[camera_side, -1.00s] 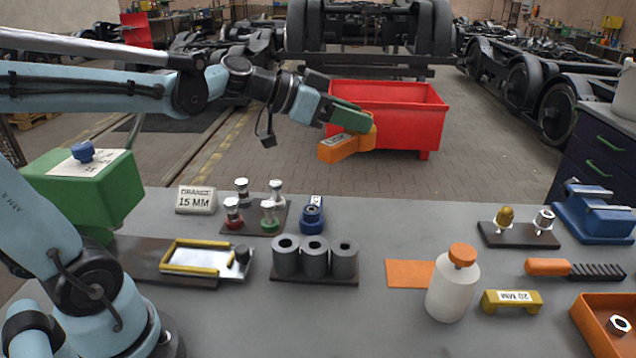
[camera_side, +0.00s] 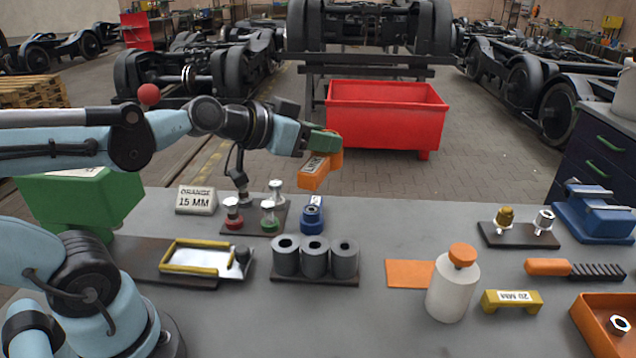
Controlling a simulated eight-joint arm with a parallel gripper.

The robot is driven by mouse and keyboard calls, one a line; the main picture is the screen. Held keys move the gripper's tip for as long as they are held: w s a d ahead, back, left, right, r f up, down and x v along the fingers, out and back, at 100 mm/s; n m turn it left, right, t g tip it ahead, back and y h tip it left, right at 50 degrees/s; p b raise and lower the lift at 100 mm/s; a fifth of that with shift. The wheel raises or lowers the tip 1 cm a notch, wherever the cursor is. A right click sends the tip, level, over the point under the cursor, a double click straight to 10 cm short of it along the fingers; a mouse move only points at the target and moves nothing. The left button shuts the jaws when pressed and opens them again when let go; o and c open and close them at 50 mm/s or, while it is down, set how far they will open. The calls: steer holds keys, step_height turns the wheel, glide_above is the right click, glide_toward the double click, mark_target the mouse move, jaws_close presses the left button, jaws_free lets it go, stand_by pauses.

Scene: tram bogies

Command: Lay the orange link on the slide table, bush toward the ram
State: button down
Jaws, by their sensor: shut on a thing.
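My gripper (camera_side: 325,145) is shut on the orange link (camera_side: 314,172) and holds it in the air above the back edge of the bench. The link hangs tilted, with a white label on its side; I cannot make out its bush. The slide table (camera_side: 188,259) is a silvery plate with yellow strips along its edges, at the left of the bench, below and left of my gripper. Nothing lies on it. A green block (camera_side: 75,200), which looks like the ram's housing, stands to its left, partly hidden by my arm.
A rack with several knobbed pieces (camera_side: 269,211), a blue piece (camera_side: 312,217) and grey cylinders (camera_side: 314,258) stand near the slide table. A sign (camera_side: 196,200) reads "ORANGE 15 MM".

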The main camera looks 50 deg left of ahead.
steer(key=shift+s+d+f+n+y, duration=0.2)
steer(key=shift+s+f+n+y, duration=0.1)
steer(key=shift+f+n+y, duration=0.3)
steer(key=s+f, duration=0.1)
steer(key=f, duration=0.1)
steer(key=s+f, duration=0.2)
steer(key=shift+s+f, duration=0.25)
steer(key=shift+f, duration=0.05)
steer(key=w+d+f+m+g+h, duration=0.1)
steer(key=w+d+f+m+h, duration=0.2)
steer(key=w, duration=0.5)
steer(key=w+d+f+m+g+h, duration=0.15)
steer(key=w+m+h, duration=0.25)
steer(key=w, duration=0.4)
glide_above(353, 212)
steer(key=shift+h, duration=0.3)
step_height(353, 212, down, 7)
steer(key=shift+s+d, duration=0.1)
steer(key=shift+s, duration=0.05)
steer(key=shift+f, duration=2)
steer(key=shift+f, duration=0.1)
